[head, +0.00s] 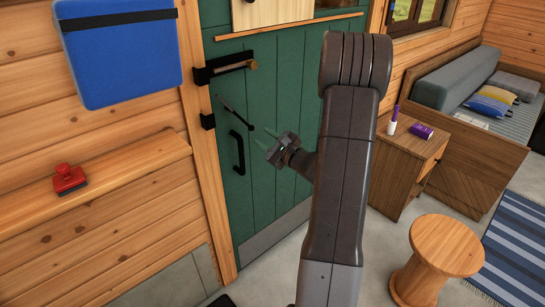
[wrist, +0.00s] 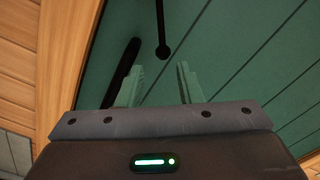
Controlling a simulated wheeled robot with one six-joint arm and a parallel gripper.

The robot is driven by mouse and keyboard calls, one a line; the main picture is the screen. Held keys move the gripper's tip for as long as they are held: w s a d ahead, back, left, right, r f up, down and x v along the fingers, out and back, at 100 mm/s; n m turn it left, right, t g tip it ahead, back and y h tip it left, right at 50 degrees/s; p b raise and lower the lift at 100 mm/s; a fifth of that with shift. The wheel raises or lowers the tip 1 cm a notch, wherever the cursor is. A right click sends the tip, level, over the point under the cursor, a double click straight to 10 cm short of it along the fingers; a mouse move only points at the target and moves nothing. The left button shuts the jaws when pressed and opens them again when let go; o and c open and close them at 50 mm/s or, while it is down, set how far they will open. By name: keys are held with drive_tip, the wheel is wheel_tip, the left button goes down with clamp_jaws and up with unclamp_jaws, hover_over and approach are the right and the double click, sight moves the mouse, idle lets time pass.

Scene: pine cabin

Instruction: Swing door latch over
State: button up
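The green door (head: 285,110) carries a thin black latch bar (head: 228,112). It slants down and to the right and ends in a small round knob. A black catch (head: 207,121) sits at the door's left edge, apart from the knob. My gripper (head: 266,138) is in front of the door, to the right of the knob in the head view. In the wrist view my gripper (wrist: 156,78) is open and empty, and the latch knob (wrist: 162,50) shows beyond and between the fingertips, with no visible contact.
A black door handle (head: 237,152) is below the latch, also left of the fingers in the wrist view (wrist: 122,72). A black bolt with a brass-coloured end (head: 225,70) is above. A wooden cabinet (head: 398,168) and round stool (head: 437,258) stand to the right.

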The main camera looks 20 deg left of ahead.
drive_tip(key=x, duration=0.6)
drive_tip(key=shift+w+b, duration=0.25)
drive_tip(key=shift+b, duration=0.2)
drive_tip(key=shift+d, duration=0.1)
drive_tip(key=c, duration=0.6)
drive_tip(key=shift+o, duration=0.2)
wheel_tip(320, 180, up, 7)
drive_tip(key=n, duration=1.2)
hover_over(253, 129)
drive_tip(key=w+d, duration=0.3)
drive_tip(key=shift+s+a+r, duration=0.1)
drive_tip(key=shift+a+r, duration=0.05)
drive_tip(key=shift+r, duration=0.1)
drive_tip(key=o, duration=0.8)
drive_tip(key=shift+m, duration=0.3)
drive_tip(key=shift+o, duration=0.2)
